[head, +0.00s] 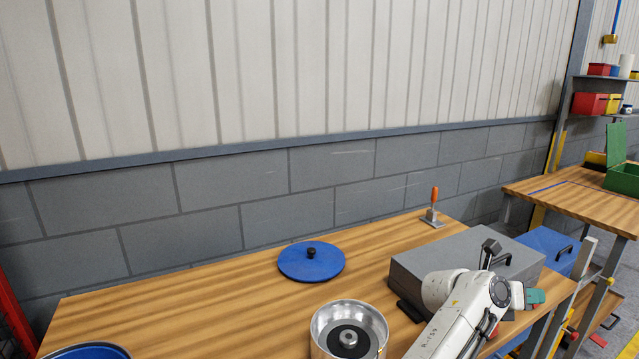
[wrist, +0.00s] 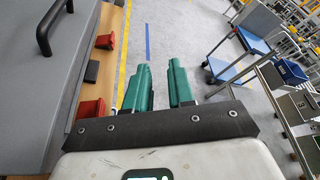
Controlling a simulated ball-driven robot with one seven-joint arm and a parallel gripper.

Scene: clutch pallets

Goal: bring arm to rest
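My gripper (head: 537,297) shows at the lower right of the head view, past the right end of my white arm. It is beside the grey box (head: 425,262). In the wrist view its two green fingers (wrist: 161,88) are apart, with bare floor showing between them. Nothing is held. The grey box also shows at the left of the wrist view (wrist: 70,100), with a dark handle on top.
The wooden bench (head: 215,300) holds a blue lid (head: 310,262), a metal bowl (head: 349,328) and an orange-handled tool (head: 433,208). Red clamps (wrist: 92,108) sit at the box's edge. A blue cart (wrist: 228,55) stands on the floor; a second bench (head: 570,200) is at right.

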